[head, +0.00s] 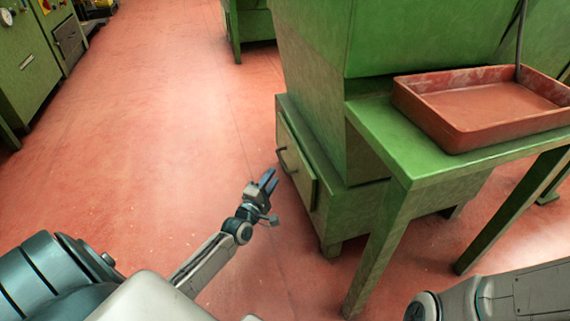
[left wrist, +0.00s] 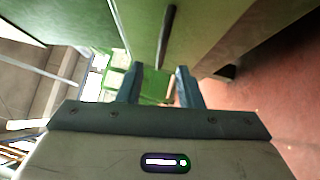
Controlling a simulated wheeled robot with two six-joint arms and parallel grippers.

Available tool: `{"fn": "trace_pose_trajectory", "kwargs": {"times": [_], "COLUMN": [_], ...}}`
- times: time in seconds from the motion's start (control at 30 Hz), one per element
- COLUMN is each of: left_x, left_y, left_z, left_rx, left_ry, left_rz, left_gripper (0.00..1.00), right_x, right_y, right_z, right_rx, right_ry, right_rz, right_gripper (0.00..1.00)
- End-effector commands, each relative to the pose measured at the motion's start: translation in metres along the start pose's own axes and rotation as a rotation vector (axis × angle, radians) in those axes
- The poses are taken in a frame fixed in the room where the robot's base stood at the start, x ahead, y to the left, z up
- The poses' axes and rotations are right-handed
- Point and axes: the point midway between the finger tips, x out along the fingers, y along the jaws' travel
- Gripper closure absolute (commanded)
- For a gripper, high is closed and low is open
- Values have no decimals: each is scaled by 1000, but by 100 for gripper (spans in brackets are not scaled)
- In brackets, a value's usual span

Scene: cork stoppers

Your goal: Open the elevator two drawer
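The drawer (head: 302,174) has a pale green front low in the side of a green machine. Its dark bar handle (head: 286,160) shows on the front; the drawer looks shut. My left gripper (head: 269,179) is just short of the handle, a little below it in the head view, and is not touching it. In the left wrist view the two fingers (left wrist: 160,85) are apart with nothing between them. The dark handle (left wrist: 167,36) lies ahead of them, roughly in line with the gap. My right gripper is outside both views; only part of my right arm shows at the lower right.
A green stand (head: 412,172) bearing a red-brown tray (head: 464,139) stands right of the drawer, its front leg close by. Green cabinets (head: 27,62) stand at the far left. The red floor (head: 140,150) left of the drawer is clear.

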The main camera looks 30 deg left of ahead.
Motion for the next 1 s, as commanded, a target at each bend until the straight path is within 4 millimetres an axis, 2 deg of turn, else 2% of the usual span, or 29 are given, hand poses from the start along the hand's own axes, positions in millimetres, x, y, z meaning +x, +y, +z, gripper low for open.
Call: {"fn": "trace_pose_trajectory", "kwargs": {"times": [0.03,0.2,0.4,0.6,0.83,1.0], "left_x": [12,44,71,80,80,80], "left_y": [-3,-4,-3,-2,-1,-1], "left_z": [0,0,0,0,0,0], "left_rx": [-1,1,1,1,2,2], "left_ry": [0,0,0,0,0,0], "left_rz": [3,2,1,-2,-2,-2], "left_gripper": [67,67,67,67,67,100], "right_x": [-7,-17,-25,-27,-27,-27], "right_y": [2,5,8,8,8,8], "right_z": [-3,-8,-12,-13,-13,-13], "right_rx": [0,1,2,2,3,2], "right_ry": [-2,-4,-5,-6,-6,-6], "right_rz": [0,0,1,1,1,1], "right_gripper": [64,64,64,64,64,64]}}
